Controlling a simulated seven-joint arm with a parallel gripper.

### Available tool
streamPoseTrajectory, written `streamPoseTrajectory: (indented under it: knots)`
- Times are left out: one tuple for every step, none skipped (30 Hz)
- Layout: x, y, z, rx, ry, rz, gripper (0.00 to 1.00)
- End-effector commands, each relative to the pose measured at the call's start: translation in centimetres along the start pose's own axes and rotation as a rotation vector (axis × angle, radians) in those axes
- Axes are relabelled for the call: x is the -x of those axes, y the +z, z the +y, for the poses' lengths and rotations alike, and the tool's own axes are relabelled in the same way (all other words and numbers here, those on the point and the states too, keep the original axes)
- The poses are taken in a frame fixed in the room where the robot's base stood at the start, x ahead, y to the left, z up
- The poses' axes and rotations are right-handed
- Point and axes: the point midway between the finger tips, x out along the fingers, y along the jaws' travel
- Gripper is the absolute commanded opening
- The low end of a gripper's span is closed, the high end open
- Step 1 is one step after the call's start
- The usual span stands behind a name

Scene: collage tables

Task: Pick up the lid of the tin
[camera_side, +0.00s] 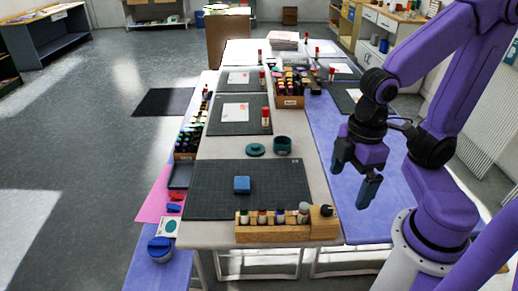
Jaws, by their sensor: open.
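A teal round lid (256,150) lies flat on the table, just behind the near dark cutting mat. A teal tin (282,146) stands upright right beside it, to its right, and its top looks open. My gripper (356,190) is open and empty, with its blue fingers pointing down. It hangs to the right of the tin, apart from both tin and lid, over the blue surface along the table's right side.
A blue block (242,184) sits on the near cutting mat (290,180). A wooden rack (280,231) with several small bottles stands at the table's front edge. A red glue stick (266,117) stands behind the lid. A row of dark bottles (190,135) lines the left edge.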

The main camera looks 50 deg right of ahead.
Motion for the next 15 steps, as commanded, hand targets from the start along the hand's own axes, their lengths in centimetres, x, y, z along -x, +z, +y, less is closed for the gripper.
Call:
streamPoseTrajectory:
  knots:
    - [-0.1, -1.2, 0.9, -0.041, 0.005, 0.006, 1.00]
    - [-0.1, -1.9, 1.4, -0.067, 0.009, 0.011, 1.00]
    - [-0.2, -3.0, 2.3, -0.105, 0.014, 0.020, 1.00]
    - [-0.2, -3.7, 3.0, -0.135, 0.018, 0.025, 1.00]
    - [-0.3, -4.5, 3.8, -0.164, 0.023, 0.032, 1.00]
    - [-0.4, -5.5, 4.8, -0.202, 0.029, 0.040, 1.00]
    - [-0.5, -6.2, 5.6, -0.232, 0.034, 0.047, 1.00]
    - [-0.6, -7.0, 6.4, -0.261, 0.038, 0.054, 1.00]
    - [-0.8, -7.8, 7.6, -0.299, 0.044, 0.061, 1.00]
    - [-0.9, -8.5, 8.4, -0.328, 0.049, 0.068, 1.00]
    - [-1.0, -9.1, 9.3, -0.357, 0.054, 0.074, 1.00]
    - [-1.2, -9.8, 10.6, -0.396, 0.061, 0.081, 1.00]
    - [-1.3, -10.4, 11.5, -0.423, 0.066, 0.089, 1.00]
    - [-1.5, -10.8, 12.5, -0.451, 0.072, 0.094, 1.00]
    - [-1.7, -11.5, 13.8, -0.490, 0.078, 0.102, 1.00]
